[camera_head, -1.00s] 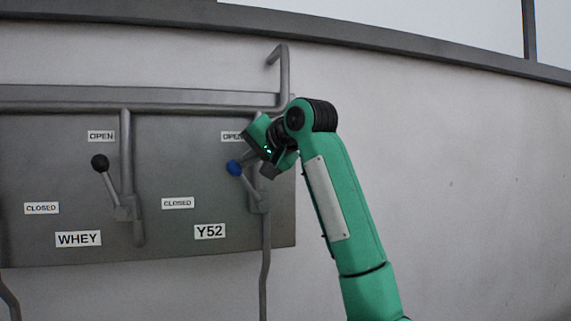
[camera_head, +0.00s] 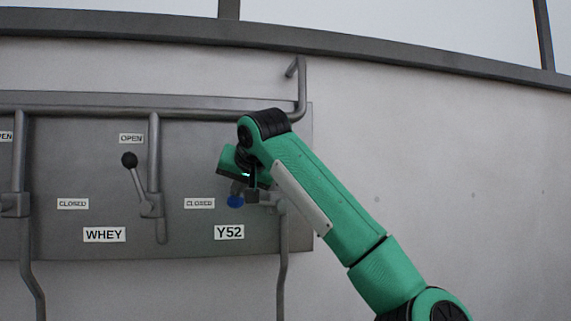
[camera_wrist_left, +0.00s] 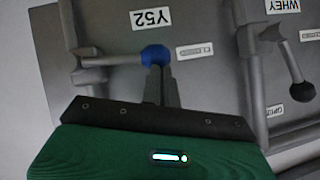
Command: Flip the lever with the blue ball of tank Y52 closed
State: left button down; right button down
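The lever of tank Y52 has a blue ball (camera_head: 235,201) that sits left of its pivot, at about the height of the CLOSED label (camera_head: 199,203). Its rod lies close to level. The left wrist view, which is upside down, shows the ball (camera_wrist_left: 157,55) and the rod (camera_wrist_left: 112,61) running to the pivot. My left gripper (camera_wrist_left: 161,80) has its two fingers close together, with the tips against the ball; they do not appear to straddle it. My right gripper is in neither view.
The WHEY lever with a black ball (camera_head: 130,160) stands up and left, toward its OPEN label (camera_head: 131,139). The Y52 label (camera_head: 229,232) is below the blue ball. Vertical pipes (camera_head: 154,170) run along the panel. The wall to the right is clear.

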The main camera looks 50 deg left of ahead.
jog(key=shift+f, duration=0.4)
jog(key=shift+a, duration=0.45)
